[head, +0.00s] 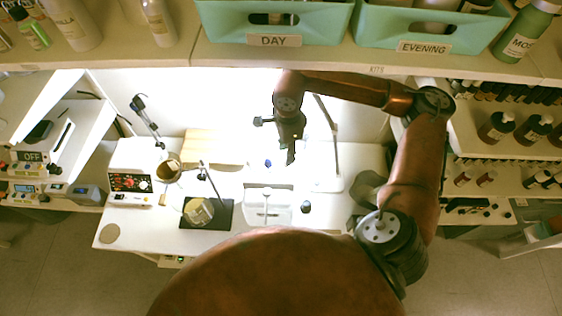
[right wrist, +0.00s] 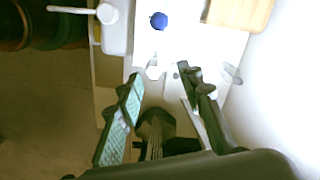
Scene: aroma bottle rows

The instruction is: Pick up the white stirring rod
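A thin white rod (right wrist: 68,10) with a rounded end shows at the top left of the right wrist view. It lies at or above a white tray (right wrist: 117,40), and I cannot tell whether it rests on it. In the head view the same tray (head: 281,213) sits at the front middle of the bench, with a small pale upright shape, likely the rod (head: 266,204), in it. My right gripper (head: 291,157) hangs above the back of the bench, behind and right of the tray. In the wrist view its fingers (right wrist: 160,80) are apart with nothing between them. My left gripper is not visible.
A blue object (right wrist: 158,20) lies behind the tray. A black pad (head: 222,220) with a glass vessel (head: 198,211), a thin stand (head: 212,180) and a control box (head: 131,184) are to the left. A lamp post (head: 335,150) stands right. A shelf (head: 375,72) overhangs the bench.

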